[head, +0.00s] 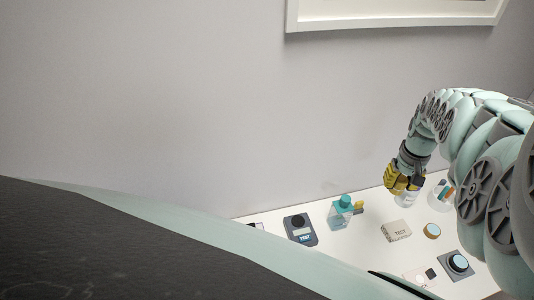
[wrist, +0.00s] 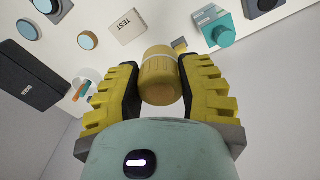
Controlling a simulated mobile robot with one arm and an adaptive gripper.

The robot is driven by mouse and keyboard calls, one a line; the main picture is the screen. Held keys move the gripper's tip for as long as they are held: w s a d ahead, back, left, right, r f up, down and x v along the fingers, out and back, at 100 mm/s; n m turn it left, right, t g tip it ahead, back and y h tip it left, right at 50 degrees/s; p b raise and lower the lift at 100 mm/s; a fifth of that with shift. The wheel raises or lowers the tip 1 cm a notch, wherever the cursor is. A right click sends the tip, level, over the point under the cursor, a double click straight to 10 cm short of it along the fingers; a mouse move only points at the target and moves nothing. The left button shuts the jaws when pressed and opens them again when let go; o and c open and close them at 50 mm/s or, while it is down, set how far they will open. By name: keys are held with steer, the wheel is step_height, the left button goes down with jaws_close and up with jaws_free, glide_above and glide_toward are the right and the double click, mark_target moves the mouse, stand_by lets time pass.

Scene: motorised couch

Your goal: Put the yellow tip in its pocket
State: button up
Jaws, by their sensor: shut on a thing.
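My gripper (wrist: 160,85) has its yellow fingers shut on a yellow-ochre cylinder (wrist: 160,78) with a pale band at its far end. I take it for the yellow tip, but cannot be sure. In the head view my gripper (head: 402,188) is over the back right of the white table, and a white part shows below its fingers. A smaller yellow piece (head: 359,207) is beside the teal-topped container (head: 341,216); it also shows in the wrist view (wrist: 179,45). I cannot make out which place is the pocket.
On the white table (head: 375,262) are a dark meter (head: 299,229), a pale box marked TEST (head: 396,231), a yellow-rimmed disc (head: 432,231) and a dark round-topped block (head: 457,264). A white cup (head: 442,194) with coloured pieces is right of my gripper. A wall stands behind.

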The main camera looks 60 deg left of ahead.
mark_target(407, 181)
steer(key=shift+r, duration=0.2)
stand_by(0.3)
steer(key=shift+s+d+r+p, duration=0.1)
steer(key=shift+r+p, duration=0.1)
steer(key=shift+p, duration=0.1)
steer(key=shift+s+d+r, duration=0.2)
steer(key=shift+s, duration=0.05)
steer(key=shift+w, duration=0.2)
steer(key=shift+w+a, duration=0.1)
steer(key=shift+w, duration=0.05)
steer(key=shift+w+r+p, duration=0.2)
steer(key=shift+w+p, duration=0.05)
steer(key=shift+p, duration=0.2)
steer(key=shift+d+r+m+p, duration=0.3)
steer(key=shift+r+p, duration=0.05)
stand_by(0.3)
steer(key=shift+w+r, duration=0.1)
steer(key=shift+r, duration=0.1)
steer(key=shift+r+p, duration=0.2)
steer(key=shift+p, duration=0.2)
